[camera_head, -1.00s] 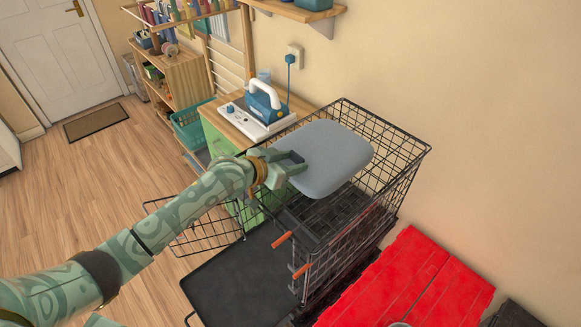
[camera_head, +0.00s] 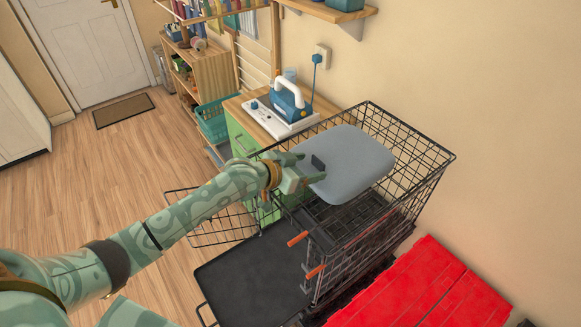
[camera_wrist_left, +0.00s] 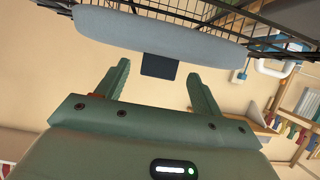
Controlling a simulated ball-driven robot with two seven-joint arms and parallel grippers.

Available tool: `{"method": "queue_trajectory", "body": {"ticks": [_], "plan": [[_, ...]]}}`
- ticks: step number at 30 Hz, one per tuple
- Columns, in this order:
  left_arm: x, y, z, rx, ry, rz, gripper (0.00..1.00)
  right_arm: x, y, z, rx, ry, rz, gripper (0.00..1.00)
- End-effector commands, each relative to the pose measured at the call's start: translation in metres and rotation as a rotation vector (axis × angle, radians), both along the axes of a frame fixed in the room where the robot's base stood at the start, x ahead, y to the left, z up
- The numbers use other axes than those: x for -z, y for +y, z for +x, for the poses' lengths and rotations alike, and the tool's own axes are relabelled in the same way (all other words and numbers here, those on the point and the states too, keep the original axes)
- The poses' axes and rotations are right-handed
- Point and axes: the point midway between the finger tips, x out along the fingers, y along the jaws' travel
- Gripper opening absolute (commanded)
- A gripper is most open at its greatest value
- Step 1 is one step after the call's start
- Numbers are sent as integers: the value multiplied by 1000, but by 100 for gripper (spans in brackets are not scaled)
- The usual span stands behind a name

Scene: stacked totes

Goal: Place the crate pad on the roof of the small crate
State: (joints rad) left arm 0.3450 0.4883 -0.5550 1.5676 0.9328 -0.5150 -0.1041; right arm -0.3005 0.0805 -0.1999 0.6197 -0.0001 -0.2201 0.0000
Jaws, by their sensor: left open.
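The crate pad (camera_head: 350,160), a grey rounded cushion with a dark tab (camera_head: 318,163), lies nearly flat at the top of the black wire crate (camera_head: 425,165), over its left part. Whether its whole underside rests on the wires is hidden. In the left wrist view the pad (camera_wrist_left: 160,38) shows edge-on with the tab (camera_wrist_left: 160,66) toward me. My left gripper (camera_head: 311,170) is open, its fingers on either side of the tab and apart from it. It also shows open in the left wrist view (camera_wrist_left: 159,71). My right gripper is out of view.
The crate's door (camera_head: 212,222) hangs open at the left, near a black tray (camera_head: 250,275). Orange handles (camera_head: 298,239) stick out at the front. A red slatted surface (camera_head: 430,290) lies at lower right. An iron (camera_head: 290,100) stands on the cabinet behind. The wooden floor at left is clear.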

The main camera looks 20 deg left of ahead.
Motion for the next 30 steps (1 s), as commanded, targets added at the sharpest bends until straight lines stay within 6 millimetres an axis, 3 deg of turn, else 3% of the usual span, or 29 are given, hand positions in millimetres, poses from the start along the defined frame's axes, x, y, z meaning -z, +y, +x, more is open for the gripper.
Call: {"method": "queue_trajectory", "body": {"ticks": [6, 12, 30], "plan": [[-21, 28, -41, 1, 0, 5, 67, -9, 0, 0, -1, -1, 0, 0], [-34, 45, -68, 1, 1, 3, 67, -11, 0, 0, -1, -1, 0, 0], [-39, 50, -77, 1, 0, 0, 67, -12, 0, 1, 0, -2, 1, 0]]}}
